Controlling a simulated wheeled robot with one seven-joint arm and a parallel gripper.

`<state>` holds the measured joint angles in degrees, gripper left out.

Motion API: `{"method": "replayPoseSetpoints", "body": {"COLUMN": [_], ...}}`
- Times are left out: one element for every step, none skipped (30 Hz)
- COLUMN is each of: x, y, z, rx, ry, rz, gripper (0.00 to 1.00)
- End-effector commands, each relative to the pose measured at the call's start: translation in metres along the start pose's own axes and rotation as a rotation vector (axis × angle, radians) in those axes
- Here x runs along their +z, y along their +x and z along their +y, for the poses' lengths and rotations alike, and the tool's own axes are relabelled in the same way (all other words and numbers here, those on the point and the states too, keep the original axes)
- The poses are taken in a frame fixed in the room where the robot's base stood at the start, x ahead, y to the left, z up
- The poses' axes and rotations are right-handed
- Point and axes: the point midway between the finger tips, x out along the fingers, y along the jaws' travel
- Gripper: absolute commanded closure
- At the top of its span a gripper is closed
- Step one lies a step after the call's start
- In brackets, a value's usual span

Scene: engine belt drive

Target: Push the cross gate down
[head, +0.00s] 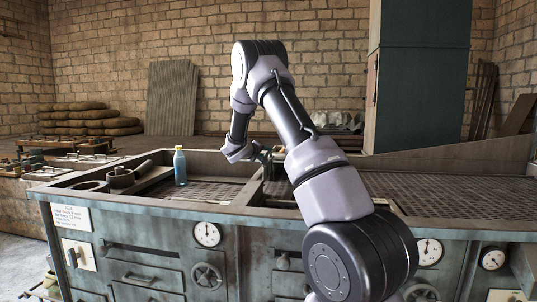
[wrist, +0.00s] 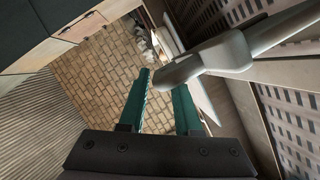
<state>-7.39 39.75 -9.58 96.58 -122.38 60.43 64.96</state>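In the head view my gripper (head: 263,155) is small and dark, low over the middle of the bench, partly hidden by my arm. No cross gate can be made out clearly there.
The metal bench (head: 150,205) has gauges and handwheels on its front. A blue bottle (head: 180,168) stands left of my gripper, near round dark parts (head: 120,177). A tall teal cabinet (head: 420,85) rises behind. The perforated bench top (head: 450,195) at right is clear.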

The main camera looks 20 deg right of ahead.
Motion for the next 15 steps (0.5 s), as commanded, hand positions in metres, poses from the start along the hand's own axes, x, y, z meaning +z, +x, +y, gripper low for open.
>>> {"method": "replayPoseSetpoints", "body": {"x": [0.001,0.0,0.0,0.0,0.0,0.0,0.0,0.0,0.0,0.0,0.0,0.0,0.0,0.0,0.0], "y": [0.007,0.01,0.013,0.015,0.017,0.018,0.019,0.02,0.02,0.02,0.02,0.02,0.02,0.02,0.02], "z": [0.0,0.001,0.0,0.0,0.0,0.0,0.0,0.0,0.0,0.0,0.0,0.0,0.0,0.0,0.0], "rx": [0.001,0.001,0.001,0.0,0.0,-0.001,-0.001,-0.001,-0.001,-0.001,-0.001,0.0,0.0,0.0,0.0], "ry": [0.001,0.001,0.001,0.0,0.0,0.0,0.0,0.0,0.0,0.0,0.0,0.0,0.0,0.0,0.0], "rz": [-0.002,-0.001,-0.001,-0.001,0.0,0.0,0.0,0.0,0.0,0.0,0.0,0.0,0.0,0.0,0.0], "gripper": [0.68,0.68,0.68,0.68,0.68,0.68,0.68,0.68,0.68,0.68,0.68,0.68,0.68,0.68,0.72]}}
